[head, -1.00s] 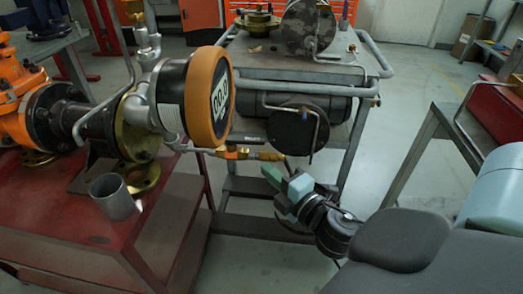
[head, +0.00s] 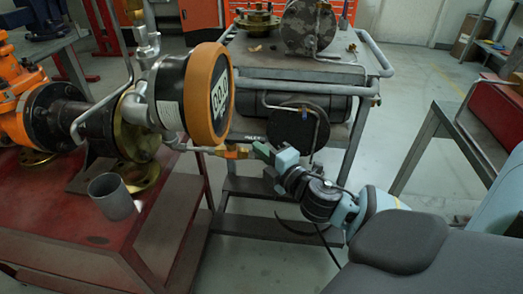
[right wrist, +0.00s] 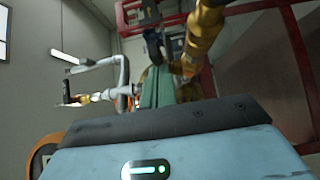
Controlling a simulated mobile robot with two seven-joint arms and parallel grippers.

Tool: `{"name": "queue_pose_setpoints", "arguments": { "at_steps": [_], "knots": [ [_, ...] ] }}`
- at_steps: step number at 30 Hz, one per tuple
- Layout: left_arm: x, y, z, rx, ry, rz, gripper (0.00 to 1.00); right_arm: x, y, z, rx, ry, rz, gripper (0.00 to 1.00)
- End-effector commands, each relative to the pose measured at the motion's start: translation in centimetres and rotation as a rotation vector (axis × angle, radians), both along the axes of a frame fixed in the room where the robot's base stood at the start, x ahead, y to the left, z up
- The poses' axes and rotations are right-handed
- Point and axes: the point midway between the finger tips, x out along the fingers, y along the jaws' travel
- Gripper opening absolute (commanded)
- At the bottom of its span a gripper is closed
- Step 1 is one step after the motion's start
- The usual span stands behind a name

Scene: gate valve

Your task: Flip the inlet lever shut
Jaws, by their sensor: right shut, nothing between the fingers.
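The inlet lever (head: 248,138) is a small dark handle with pale lettering. It lies roughly along the thin pipe just above the brass valve fitting (head: 234,153), right of the big orange-rimmed gauge (head: 208,95). My right gripper (head: 259,148) is shut and empty, its green fingers pointing left at the right end of this fitting. The fingers partly hide that end, and I cannot tell whether they touch the lever. In the right wrist view the shut fingers (right wrist: 156,88) point away, with the brass fitting (right wrist: 82,99) to their left. My left gripper is not in view.
A grey cup (head: 112,197) stands on the red bench (head: 60,225) at left. Behind my right gripper is a grey cart (head: 300,68) carrying a dark cylinder and round flange. Open floor lies right of the cart.

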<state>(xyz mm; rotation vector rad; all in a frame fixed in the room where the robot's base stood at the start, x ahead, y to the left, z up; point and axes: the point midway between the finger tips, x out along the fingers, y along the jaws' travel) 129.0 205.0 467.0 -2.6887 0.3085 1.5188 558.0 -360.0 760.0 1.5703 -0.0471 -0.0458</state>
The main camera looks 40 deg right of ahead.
Motion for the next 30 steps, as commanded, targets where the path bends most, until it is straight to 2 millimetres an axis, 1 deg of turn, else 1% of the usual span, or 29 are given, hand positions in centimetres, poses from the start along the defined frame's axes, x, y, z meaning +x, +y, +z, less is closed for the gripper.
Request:
{"name": "queue_pose_setpoints", "arguments": {
  "at_steps": [6, 10, 21, 30],
  "knots": [
    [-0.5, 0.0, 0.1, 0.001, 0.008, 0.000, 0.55, 0.0, -0.1, 0.0, 0.000, 0.000, 0.000, 0.00],
    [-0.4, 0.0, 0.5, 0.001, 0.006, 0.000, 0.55, 0.1, -0.5, 0.1, 0.001, 0.000, 0.000, 0.00],
    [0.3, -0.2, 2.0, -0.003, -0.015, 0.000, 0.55, 1.2, -2.5, 0.2, 0.002, 0.000, -0.002, 0.00],
    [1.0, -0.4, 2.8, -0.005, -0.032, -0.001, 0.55, 2.2, -3.7, 0.1, 0.000, 0.000, -0.001, 0.00]
  ]
}}
